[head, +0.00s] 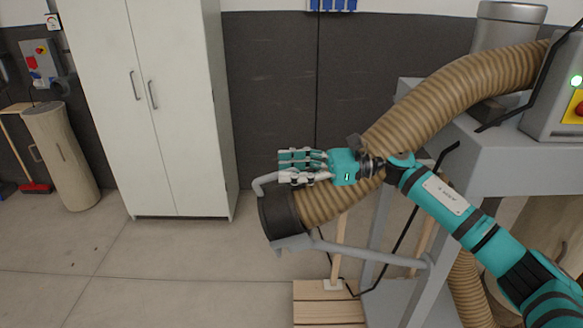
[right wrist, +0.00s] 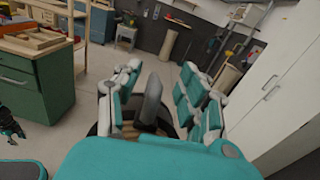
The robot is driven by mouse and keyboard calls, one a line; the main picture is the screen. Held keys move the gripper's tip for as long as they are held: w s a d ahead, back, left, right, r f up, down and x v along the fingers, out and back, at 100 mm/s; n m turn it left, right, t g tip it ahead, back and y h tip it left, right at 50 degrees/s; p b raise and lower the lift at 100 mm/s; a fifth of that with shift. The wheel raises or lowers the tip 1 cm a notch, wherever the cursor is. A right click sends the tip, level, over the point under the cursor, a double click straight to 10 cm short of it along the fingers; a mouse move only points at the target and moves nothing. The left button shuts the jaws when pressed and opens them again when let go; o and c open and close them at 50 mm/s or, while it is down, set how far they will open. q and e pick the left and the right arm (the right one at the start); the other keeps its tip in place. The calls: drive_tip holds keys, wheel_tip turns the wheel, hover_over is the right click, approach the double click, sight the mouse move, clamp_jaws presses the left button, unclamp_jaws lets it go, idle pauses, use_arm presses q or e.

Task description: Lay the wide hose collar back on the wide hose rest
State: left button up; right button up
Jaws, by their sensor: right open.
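The wide hose collar (head: 281,215) is a dark ring on the end of the tan ribbed wide hose (head: 440,98). In the head view it sits at the grey wide hose rest (head: 370,254), between the rest's curled tip and its lower cradle; I cannot tell whether it bears fully on it. My right gripper (head: 282,167) is open, with its fingers just above the collar and hose end, pointing left. The right wrist view shows the open fingers (right wrist: 160,98) with a grey upright piece between them and part of a dark rim below.
A grey stand (head: 490,150) carries the hose at the right. A wooden pallet (head: 325,303) lies below. A white cabinet (head: 150,105) stands behind at the left. A green workbench (right wrist: 38,75) shows in the right wrist view.

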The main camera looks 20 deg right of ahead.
wheel_tip(320, 180, up, 10)
drive_tip(key=shift+r, duration=0.1)
idle(0.5)
